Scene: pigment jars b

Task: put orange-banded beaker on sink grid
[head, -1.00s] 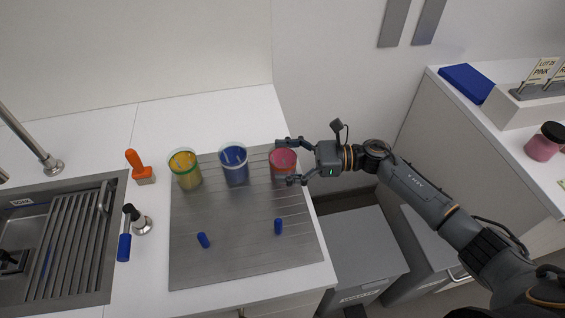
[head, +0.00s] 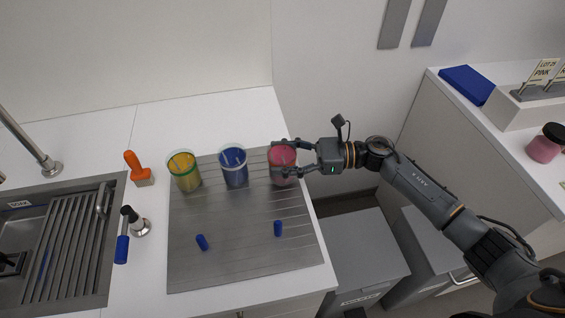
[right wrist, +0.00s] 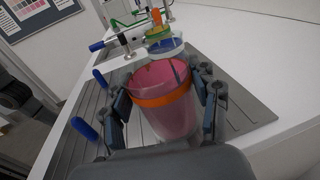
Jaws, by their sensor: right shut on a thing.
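The orange-banded beaker (right wrist: 164,101) holds pink contents and stands upright on the right side of the steel drainer plate (head: 240,255). In the head view the same beaker (head: 283,157) is partly covered by the fingers. My right gripper (head: 281,162) is shut on it, one finger on each side; the right wrist view shows both fingers (right wrist: 168,108) against its walls. The sink grid (head: 68,247) is a ribbed rack in the sink at the left and its ribs look bare. My left gripper is not in view.
A blue beaker (head: 233,166) and a green-banded yellow beaker (head: 184,172) stand left of the held beaker. Two blue pegs (head: 202,242) rise from the plate's front. An orange-handled tool (head: 137,167) and a blue-levered tap (head: 123,249) stand beside the sink.

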